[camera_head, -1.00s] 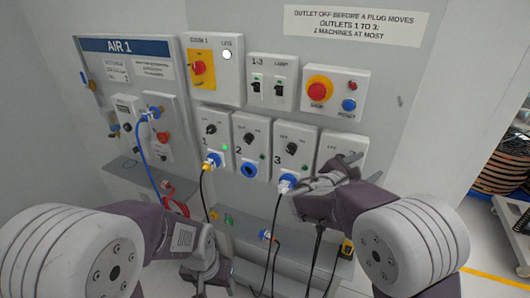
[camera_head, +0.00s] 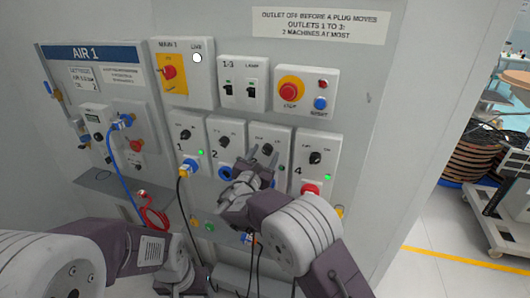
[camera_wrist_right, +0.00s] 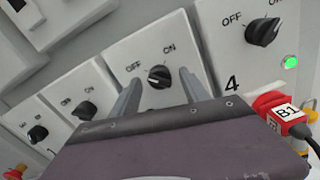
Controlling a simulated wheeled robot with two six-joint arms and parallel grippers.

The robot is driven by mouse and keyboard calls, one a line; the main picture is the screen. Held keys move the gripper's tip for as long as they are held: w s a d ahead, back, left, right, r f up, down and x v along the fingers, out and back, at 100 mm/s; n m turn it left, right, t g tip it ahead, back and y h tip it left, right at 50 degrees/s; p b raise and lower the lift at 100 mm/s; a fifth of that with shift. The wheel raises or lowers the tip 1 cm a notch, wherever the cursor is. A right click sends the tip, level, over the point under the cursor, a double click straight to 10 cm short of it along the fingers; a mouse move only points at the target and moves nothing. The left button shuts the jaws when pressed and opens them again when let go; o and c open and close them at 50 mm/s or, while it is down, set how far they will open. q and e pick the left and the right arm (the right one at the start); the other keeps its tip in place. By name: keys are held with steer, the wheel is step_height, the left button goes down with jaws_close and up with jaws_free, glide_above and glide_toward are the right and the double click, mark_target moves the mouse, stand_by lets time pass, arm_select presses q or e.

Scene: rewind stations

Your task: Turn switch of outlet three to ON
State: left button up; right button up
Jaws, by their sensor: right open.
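The outlet three switch (camera_head: 267,149) is a dark round knob on a white panel, below OFF and ON labels. In the right wrist view the knob (camera_wrist_right: 159,76) sits between the two fingers of my right gripper (camera_wrist_right: 160,92); I cannot tell whether they touch it. The gripper (camera_head: 263,158) is open in front of the panel and hides outlet three's socket and number. The exact direction of the knob's pointer is unclear. My left arm is low at the left, and its finger opening cannot be made out.
Outlet two's blue socket (camera_head: 226,173) looks empty. Outlet four has a red plug (camera_wrist_right: 286,112) labelled B1 and a lit green lamp. A red STOP button (camera_head: 290,89) is above. Cables hang below.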

steer(key=shift+w, duration=0.3)
jaws_close()
steer(key=shift+f+b, duration=0.2)
steer(key=shift+b, duration=0.55)
steer(key=m+b, duration=0.1)
steer(key=b, duration=0.2)
steer(key=m+b, duration=0.2)
steer(key=b, duration=0.1)
steer(key=m+b, duration=0.2)
steer(key=b, duration=0.1)
steer(key=shift+f, duration=0.25)
steer(key=m+b, duration=0.7)
steer(key=b, duration=0.2)
steer(key=shift+r+b, duration=0.15)
steer(key=shift+b, duration=0.15)
steer(key=m+b, duration=0.2)
steer(key=m, duration=0.1)
steer(key=shift+r+m+b, duration=0.15)
steer(key=shift+m+b, duration=0.15)
steer(key=shift+r+m+b, duration=0.1)
steer(key=shift+m+b, duration=0.6)
steer(key=shift+m, duration=0.4)
